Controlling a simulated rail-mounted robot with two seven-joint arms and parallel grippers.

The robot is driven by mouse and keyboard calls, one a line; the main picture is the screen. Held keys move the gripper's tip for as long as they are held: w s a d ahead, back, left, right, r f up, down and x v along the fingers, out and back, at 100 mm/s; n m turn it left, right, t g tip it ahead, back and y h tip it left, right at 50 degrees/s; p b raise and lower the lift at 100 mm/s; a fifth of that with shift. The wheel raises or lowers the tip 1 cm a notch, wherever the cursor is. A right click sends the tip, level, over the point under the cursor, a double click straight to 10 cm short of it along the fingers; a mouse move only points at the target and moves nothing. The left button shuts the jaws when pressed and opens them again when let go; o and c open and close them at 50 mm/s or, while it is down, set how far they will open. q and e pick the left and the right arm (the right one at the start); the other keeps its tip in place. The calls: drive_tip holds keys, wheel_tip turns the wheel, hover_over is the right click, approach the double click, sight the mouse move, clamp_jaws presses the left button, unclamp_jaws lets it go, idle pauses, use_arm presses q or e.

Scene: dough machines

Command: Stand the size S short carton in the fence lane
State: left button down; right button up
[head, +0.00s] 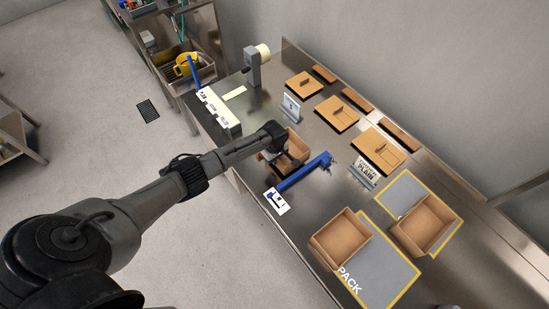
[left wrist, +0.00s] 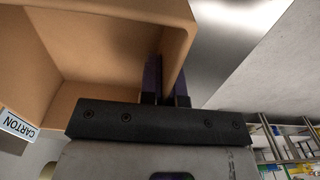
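An open brown carton (head: 296,143) is at my left gripper (head: 284,157), beside the long blue fence (head: 304,172) on the steel table. The arm partly hides it in the head view, so I cannot tell whether it touches the table. In the left wrist view the carton (left wrist: 95,55) fills the upper left. My left gripper's dark fingers (left wrist: 163,85) are close together, one on each side of its wall, and appear closed on it. My right gripper is not in view.
Two open cartons, one nearer (head: 340,238) and one farther (head: 425,222), stand by grey, yellow-edged mats (head: 385,268). A card with an L-shaped mark (head: 277,200) lies by the fence. Flat brown pieces (head: 337,113) and small signs (head: 290,107) line the back. A white block (head: 218,111) stands left.

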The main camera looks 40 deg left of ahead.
use_arm(q)
drive_tip(key=shift+f+b, duration=0.4)
drive_tip(key=shift+f, duration=0.3)
drive_tip(key=shift+f+b, duration=0.6)
drive_tip(key=shift+f, duration=0.25)
idle(0.4)
drive_tip(key=c, duration=1.2)
unclamp_jaws()
drive_tip(key=shift+c, duration=0.2)
drive_tip(key=shift+r, duration=0.45)
wheel_tip(320, 180, up, 11)
drive_tip(key=shift+r+p, duration=0.2)
drive_tip(key=shift+p, duration=0.75)
drive_tip(key=shift+r, duration=0.75)
